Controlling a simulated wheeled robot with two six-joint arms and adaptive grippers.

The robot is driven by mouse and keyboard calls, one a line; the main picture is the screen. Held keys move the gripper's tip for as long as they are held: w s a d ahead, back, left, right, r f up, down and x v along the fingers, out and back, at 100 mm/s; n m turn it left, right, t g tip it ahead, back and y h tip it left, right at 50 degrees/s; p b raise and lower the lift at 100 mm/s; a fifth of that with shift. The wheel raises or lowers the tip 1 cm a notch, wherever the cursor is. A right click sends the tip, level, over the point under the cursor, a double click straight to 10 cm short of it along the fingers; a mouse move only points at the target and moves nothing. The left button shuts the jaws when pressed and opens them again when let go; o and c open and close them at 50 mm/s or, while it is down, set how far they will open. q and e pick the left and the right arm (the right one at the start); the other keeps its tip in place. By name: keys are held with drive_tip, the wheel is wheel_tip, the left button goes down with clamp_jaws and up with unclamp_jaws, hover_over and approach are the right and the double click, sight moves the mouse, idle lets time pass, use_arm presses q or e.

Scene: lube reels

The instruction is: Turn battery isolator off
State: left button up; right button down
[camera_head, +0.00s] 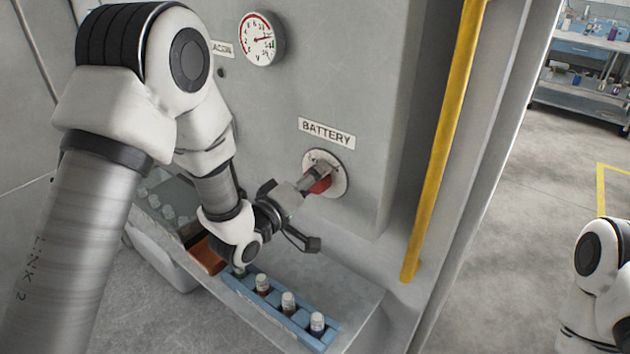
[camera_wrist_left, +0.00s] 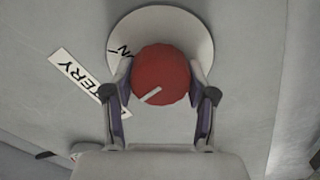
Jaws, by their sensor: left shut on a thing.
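The battery isolator is a red round knob (camera_wrist_left: 161,82) on a pale round plate (camera_head: 342,187), set in the grey panel below the BATTERY label (camera_head: 327,133). My left gripper (camera_head: 315,180) is at the knob and covers much of it in the head view. In the left wrist view the two fingers (camera_wrist_left: 161,105) are shut on the knob, one on each side. A pale mark on the knob's face points to the lower left. Part of the plate's lettering shows beside the knob; the rest is hidden. My right arm (camera_head: 595,270) shows at the right edge; its gripper is out of view.
A shelf (camera_head: 355,308) below the panel holds a blue rack (camera_head: 270,308) with several capped bottles. A yellow vertical rail (camera_head: 445,140) stands right of the panel. A dial gauge (camera_head: 262,39) is above left. Open floor lies to the right.

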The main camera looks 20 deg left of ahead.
use_arm(q)
drive_tip(key=n, duration=0.6)
drive_tip(key=shift+a, duration=0.1)
idle(0.4)
drive_tip(key=shift+f, duration=0.1)
drive_tip(key=o, duration=1.2)
drive_tip(key=shift+c, duration=0.2)
drive_tip(key=v, duration=0.7)
drive_tip(key=shift+s, duration=0.2)
